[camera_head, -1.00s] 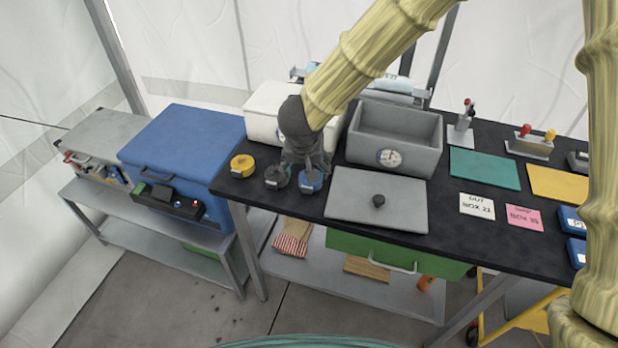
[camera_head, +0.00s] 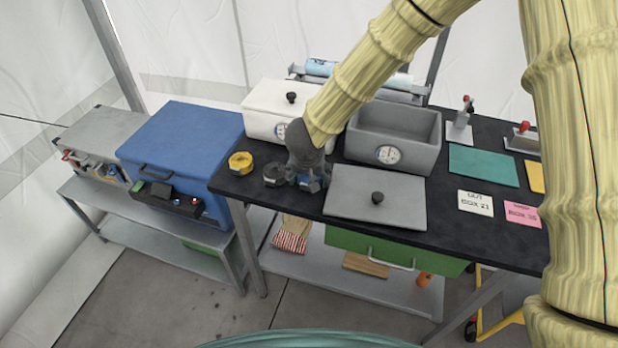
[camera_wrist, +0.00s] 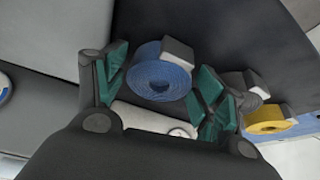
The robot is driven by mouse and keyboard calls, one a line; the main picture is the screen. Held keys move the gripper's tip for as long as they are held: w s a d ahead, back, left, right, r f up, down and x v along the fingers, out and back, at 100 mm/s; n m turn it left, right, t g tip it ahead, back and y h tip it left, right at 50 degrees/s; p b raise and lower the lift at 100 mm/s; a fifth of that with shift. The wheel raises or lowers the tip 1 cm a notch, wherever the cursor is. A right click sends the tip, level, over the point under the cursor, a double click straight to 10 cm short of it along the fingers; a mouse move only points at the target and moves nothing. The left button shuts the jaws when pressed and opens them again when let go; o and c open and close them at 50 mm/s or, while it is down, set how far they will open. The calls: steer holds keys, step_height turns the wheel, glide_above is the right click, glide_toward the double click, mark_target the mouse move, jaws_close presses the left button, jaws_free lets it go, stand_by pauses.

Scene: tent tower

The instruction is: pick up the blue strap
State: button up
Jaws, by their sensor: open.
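The blue strap (camera_wrist: 158,78) is a rolled coil with a grey buckle, lying on the black table top. In the wrist view it sits between the two green-padded fingers of my gripper (camera_wrist: 160,88), which are apart. In the head view my gripper (camera_head: 308,180) points down over the strap and hides most of it; a little blue of the strap (camera_head: 311,186) shows beneath the fingers. I cannot tell whether the fingers touch it.
A grey strap roll (camera_head: 274,174) and a yellow strap roll (camera_head: 241,163) lie to the left on the table. A grey lid (camera_head: 350,205) lies close on the right. A grey bin (camera_head: 420,160) and a white box (camera_head: 262,100) stand behind.

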steer(key=c, duration=0.8)
steer(key=shift+r, duration=0.1)
